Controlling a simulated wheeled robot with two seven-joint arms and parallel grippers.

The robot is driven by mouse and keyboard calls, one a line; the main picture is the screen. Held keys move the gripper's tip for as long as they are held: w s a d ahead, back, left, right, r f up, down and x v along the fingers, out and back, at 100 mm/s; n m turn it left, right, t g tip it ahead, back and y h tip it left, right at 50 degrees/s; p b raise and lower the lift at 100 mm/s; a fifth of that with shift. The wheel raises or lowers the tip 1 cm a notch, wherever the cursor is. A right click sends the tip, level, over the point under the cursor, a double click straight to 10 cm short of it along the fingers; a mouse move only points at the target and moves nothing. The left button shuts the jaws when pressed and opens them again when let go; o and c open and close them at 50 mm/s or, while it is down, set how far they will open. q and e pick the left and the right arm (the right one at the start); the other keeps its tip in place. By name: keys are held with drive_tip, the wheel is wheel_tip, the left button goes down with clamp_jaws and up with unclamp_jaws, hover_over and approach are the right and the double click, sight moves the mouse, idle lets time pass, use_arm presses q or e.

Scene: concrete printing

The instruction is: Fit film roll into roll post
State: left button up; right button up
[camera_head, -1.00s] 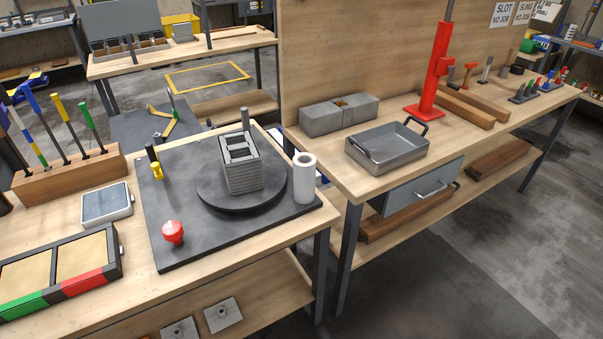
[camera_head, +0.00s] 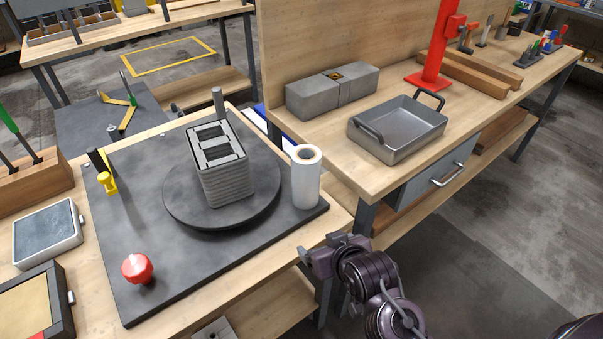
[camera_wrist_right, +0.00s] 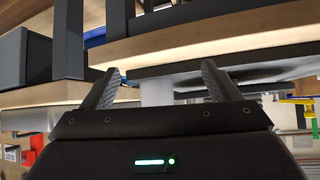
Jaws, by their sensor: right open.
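The film roll (camera_head: 306,178) is a white, upright, hollow cylinder on the right corner of the black base plate (camera_head: 150,255). A short grey upright post (camera_head: 218,103) rises at the plate's back edge, its lower part hidden by the layered grey block; I cannot tell if it is the roll post. My right gripper (camera_head: 308,259) is in front of and below the roll, apart from it. In the right wrist view, it is open and empty (camera_wrist_right: 160,82), with the pale roll (camera_wrist_right: 157,93) showing beyond and between the fingers. My left gripper is not in view.
The layered block (camera_head: 220,160) stands on a round dark turntable (camera_head: 180,210). A red knob (camera_head: 137,268) and a yellow clamp (camera_head: 107,182) are on the plate. A grey metal tray (camera_head: 400,150), a concrete block and a red stand (camera_head: 434,55) occupy the right bench.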

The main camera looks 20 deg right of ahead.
sight(310, 183)
drive_tip(key=w+r+t, duration=0.1)
drive_tip(key=w, duration=0.1)
drive_tip(key=w+r+t, duration=0.1)
drive_tip(key=w+t, duration=0.1)
drive_tip(key=w+r+m+t, duration=0.1)
drive_tip(key=w+t, duration=0.1)
drive_tip(key=shift+w+r+h, duration=0.1)
drive_tip(key=shift+r+h, duration=0.3)
drive_tip(key=r+t, duration=0.1)
drive_tip(key=w+r+t, duration=0.1)
drive_tip(key=w+r+t+h, duration=0.1)
drive_tip(key=shift+d, duration=0.25)
drive_tip(key=w+p, duration=0.1)
drive_tip(key=w, duration=0.6)
drive_tip(key=shift+f+p, duration=0.1)
drive_tip(key=shift+p, duration=0.2)
drive_tip(key=shift+w+f, duration=0.1)
drive_tip(key=shift+w, duration=0.2)
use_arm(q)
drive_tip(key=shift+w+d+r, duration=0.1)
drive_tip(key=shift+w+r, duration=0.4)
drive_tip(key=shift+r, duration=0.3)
use_arm(e)
drive_tip(key=shift+c, duration=0.4)
drive_tip(key=c, duration=1.2)
